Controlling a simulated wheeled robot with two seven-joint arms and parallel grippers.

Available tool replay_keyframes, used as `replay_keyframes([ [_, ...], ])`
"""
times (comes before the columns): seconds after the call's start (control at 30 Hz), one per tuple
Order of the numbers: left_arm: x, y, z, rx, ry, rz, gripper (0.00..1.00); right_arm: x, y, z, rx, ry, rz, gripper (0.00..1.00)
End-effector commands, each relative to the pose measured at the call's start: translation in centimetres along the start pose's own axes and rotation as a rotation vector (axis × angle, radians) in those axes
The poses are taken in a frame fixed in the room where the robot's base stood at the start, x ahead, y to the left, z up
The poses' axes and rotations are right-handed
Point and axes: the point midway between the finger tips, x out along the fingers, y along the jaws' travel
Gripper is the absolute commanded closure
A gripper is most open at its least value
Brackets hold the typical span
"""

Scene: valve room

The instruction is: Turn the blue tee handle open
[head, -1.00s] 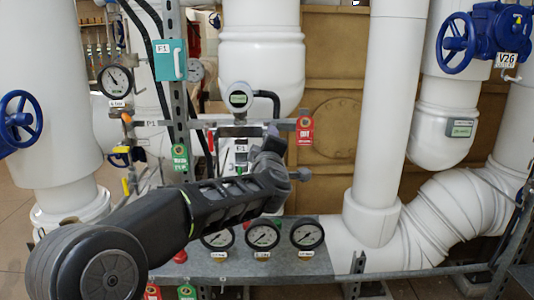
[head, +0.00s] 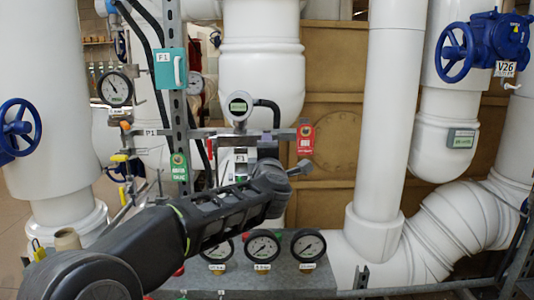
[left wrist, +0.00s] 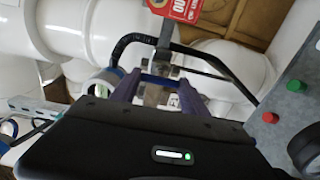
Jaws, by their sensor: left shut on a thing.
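My left gripper (left wrist: 160,82) reaches in with its two dark purple fingers closed on a blue bar, which I take to be the tee handle (left wrist: 158,78). Only a small part of the handle shows between the fingertips. In front of them is a metal fitting (left wrist: 152,96). In the head view my left gripper (head: 268,146) is at the pipe rack below the round digital gauge, and my wrist hides the handle there. My right gripper is in neither view.
A red tag (head: 305,139) hangs just right of the gripper, a green tag (head: 179,167) to the left. The digital gauge (head: 238,106) stands above. Several dial gauges, including one dial gauge (head: 262,247), sit on a grey panel (head: 325,280) below. A black hose (left wrist: 215,70) passes close by.

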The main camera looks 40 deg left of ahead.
Motion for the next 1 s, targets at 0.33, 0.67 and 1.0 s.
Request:
replay_keyframes([
  [0.33,0.0,-0.1,0.0,-0.001,0.0,-0.001,0.3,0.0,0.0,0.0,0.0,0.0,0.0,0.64],
  [0.67,-0.1,0.0,0.0,0.0,0.0,0.0,0.25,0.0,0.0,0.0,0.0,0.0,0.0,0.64],
  [1.0,-4.1,0.1,0.0,-0.001,-0.002,0.001,0.25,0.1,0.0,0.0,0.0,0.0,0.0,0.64],
])
